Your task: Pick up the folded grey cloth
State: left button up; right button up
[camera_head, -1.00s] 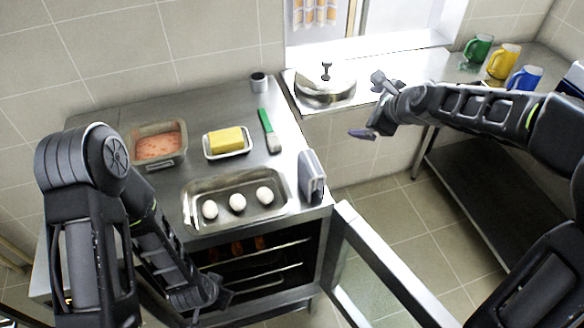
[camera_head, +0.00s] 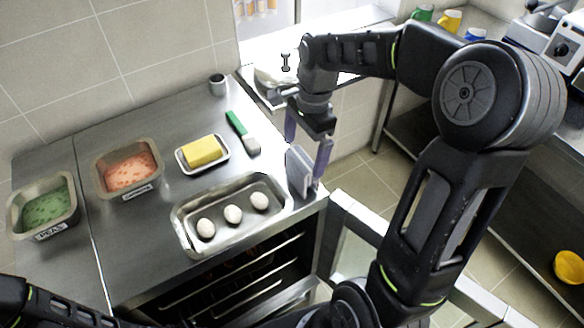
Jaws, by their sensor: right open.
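The folded grey cloth (camera_head: 297,172) stands upright at the right edge of the steel counter, beside the egg tray. My right gripper (camera_head: 306,157) is open and points down over the cloth. One finger is at its far left side and the other at its right side. I cannot tell whether either finger touches it. My left gripper is out of view; only part of my left arm shows at the bottom left.
A tray (camera_head: 182,238) with three eggs, a butter dish (camera_head: 222,168), a green-handled brush (camera_head: 236,124) and two food pans lie left of the cloth. The oven door (camera_head: 358,215) stands open below right.

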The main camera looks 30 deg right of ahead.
aim_at(300, 174)
jog(key=f+b, duration=0.2)
jog(key=shift+a+f, duration=0.2)
jog(key=shift+f, duration=0.2)
jog(key=shift+r, duration=0.1)
jog(key=f+b, duration=0.4)
jog(key=f, duration=0.1)
jog(key=shift+s+a+f+b, duration=0.15)
jog(key=shift+a+b, duration=0.15)
jog(key=shift+b, duration=0.05)
